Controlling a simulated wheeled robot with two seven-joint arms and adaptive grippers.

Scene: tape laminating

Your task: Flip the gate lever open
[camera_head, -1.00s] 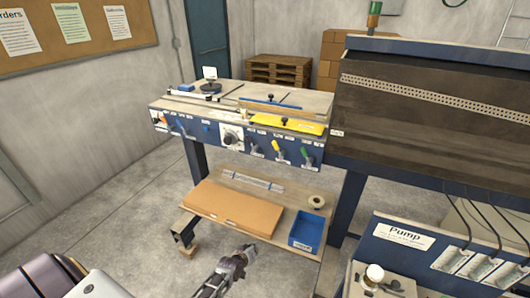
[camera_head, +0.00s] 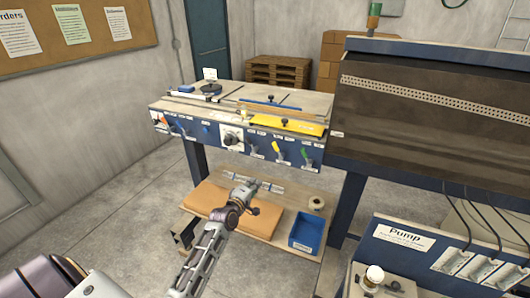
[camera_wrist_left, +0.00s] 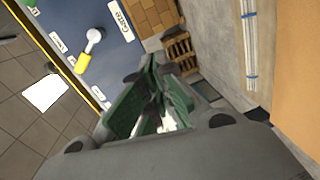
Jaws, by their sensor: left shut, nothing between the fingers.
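The blue front panel (camera_head: 215,134) of the workbench carries a row of small levers. A lever with a yellow handle (camera_head: 277,149) stands right of the middle, between a white-handled lever (camera_head: 253,151) and a green-handled lever (camera_head: 304,155). In the left wrist view a yellow-handled lever (camera_wrist_left: 88,52) sits at upper left beside a white label (camera_wrist_left: 120,18) that appears to read "Gate". My left gripper (camera_head: 268,186) is shut and empty, below the panel and in front of the lower shelf, apart from the levers. Its green fingers (camera_wrist_left: 160,85) show in the wrist view. My right gripper is out of view.
The lower shelf (camera_head: 225,176) holds a brown cardboard piece (camera_head: 200,198), a blue bin (camera_head: 306,232) and a tape roll (camera_head: 316,203). A yellow plate (camera_head: 288,124) lies at the bench top's front edge. The pump unit (camera_head: 405,245) stands at lower right.

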